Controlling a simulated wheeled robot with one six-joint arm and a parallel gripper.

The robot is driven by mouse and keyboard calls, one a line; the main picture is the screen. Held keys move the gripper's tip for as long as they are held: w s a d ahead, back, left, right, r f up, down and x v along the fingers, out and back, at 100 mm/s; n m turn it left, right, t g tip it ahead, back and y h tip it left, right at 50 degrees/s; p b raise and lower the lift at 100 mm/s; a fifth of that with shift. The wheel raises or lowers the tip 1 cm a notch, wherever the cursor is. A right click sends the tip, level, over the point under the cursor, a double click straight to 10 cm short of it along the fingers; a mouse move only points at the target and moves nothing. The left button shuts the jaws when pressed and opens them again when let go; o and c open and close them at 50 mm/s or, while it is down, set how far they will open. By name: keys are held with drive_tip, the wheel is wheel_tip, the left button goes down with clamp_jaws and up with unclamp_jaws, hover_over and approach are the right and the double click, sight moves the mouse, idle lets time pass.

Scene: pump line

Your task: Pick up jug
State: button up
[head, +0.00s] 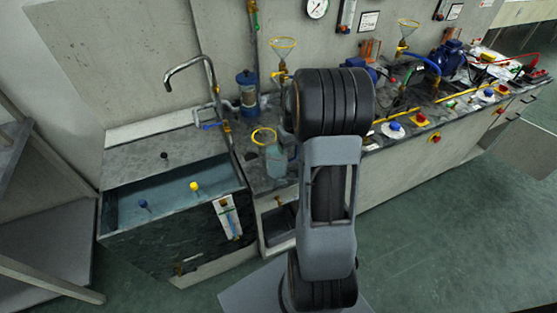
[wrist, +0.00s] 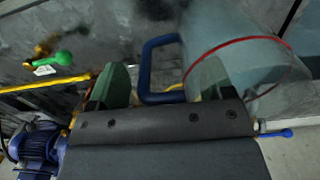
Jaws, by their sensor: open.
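The jug (wrist: 248,62) is a translucent pale blue vessel with a red band near one end, large at the upper right of the wrist view. Its dark blue handle (wrist: 150,70) sticks out to the left. My gripper (wrist: 158,80) is open, with one green-padded finger on each side of the handle in the picture. I cannot tell whether either finger touches it. The right finger overlaps the jug's edge. In the head view my arm hides the gripper, and a pale bluish vessel (head: 276,160) beside the arm may be the jug.
A water-filled sink (head: 165,195) with a tap (head: 190,68) stands left of my arm. Yellow funnels (head: 284,45) rise behind it. The bench to the right carries blue pumps (head: 447,60), hoses and valves. The wrist view shows a blue pump (wrist: 36,150) and a green-handled valve (wrist: 62,57).

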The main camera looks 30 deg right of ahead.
drive_tip(key=shift+c, duration=0.4)
drive_tip(key=c, duration=1.2)
drive_tip(key=shift+r, duration=0.2)
